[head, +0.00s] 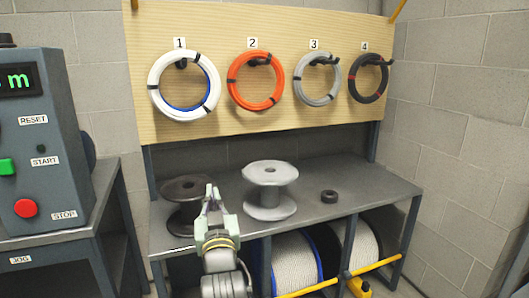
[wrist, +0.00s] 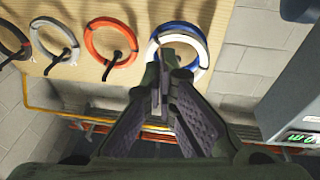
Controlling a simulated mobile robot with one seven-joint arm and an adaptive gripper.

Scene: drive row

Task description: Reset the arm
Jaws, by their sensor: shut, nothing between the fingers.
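My arm reaches up in front of the bench in the head view, with my gripper (head: 211,196) at its end, before a dark spool (head: 178,188). In the wrist view my gripper (wrist: 164,62) has its fingers together with nothing between them. Beyond the fingertips there, the white and blue coil (wrist: 197,33) hangs on the board and is partly hidden by them. In the head view this white coil (head: 155,80) hangs on hook 1, apart from my gripper.
An orange coil (head: 233,82), a grey coil (head: 301,87) and a black and red coil (head: 356,85) hang on the board. A grey spool (head: 270,173) and a small black ring (head: 329,196) are on the bench (head: 365,183). A control box (head: 53,120) stands left. Rope reels sit below.

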